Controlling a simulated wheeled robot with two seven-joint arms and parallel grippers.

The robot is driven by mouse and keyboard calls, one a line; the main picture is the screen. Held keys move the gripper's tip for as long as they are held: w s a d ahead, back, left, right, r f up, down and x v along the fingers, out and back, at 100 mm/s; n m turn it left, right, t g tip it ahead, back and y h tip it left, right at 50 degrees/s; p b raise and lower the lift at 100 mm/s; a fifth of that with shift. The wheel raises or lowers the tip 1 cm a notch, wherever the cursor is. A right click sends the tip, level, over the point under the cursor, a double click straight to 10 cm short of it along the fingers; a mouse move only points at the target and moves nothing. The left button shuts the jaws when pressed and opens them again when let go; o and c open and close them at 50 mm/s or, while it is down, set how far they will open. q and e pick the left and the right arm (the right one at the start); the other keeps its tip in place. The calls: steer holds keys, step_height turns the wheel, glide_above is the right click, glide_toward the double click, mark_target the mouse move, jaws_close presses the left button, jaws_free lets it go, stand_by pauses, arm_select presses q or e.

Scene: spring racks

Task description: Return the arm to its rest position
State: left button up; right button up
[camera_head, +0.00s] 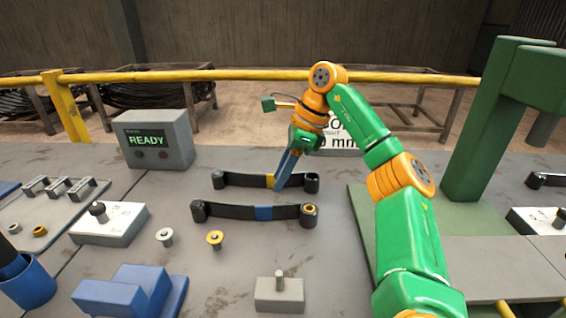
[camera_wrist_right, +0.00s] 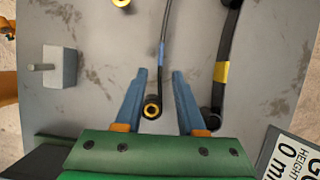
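My right arm, green and orange, reaches over the table in the head view. Its gripper (camera_head: 284,178) has blue fingers pointing down near the right end of the rear black leaf spring (camera_head: 240,180), which has a yellow band. The front leaf spring (camera_head: 230,211) has a blue band. In the right wrist view the gripper (camera_wrist_right: 159,74) is open, its fingers apart. The blue-banded spring (camera_wrist_right: 163,50) and its brass-coloured eye show between the fingers; the yellow-banded spring (camera_wrist_right: 222,73) is to their right. Nothing appears gripped. My left gripper is not in view.
A grey READY box (camera_head: 157,139) stands at the back left. A green column (camera_head: 478,130) rises at the right. A grey block with a pin (camera_head: 279,293), loose bushings (camera_head: 214,238), a blue block (camera_head: 130,290) and a blue cup (camera_head: 30,284) stand in front. A yellow rail (camera_head: 200,76) runs behind.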

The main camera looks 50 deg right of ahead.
steer(key=shift+v, duration=1)
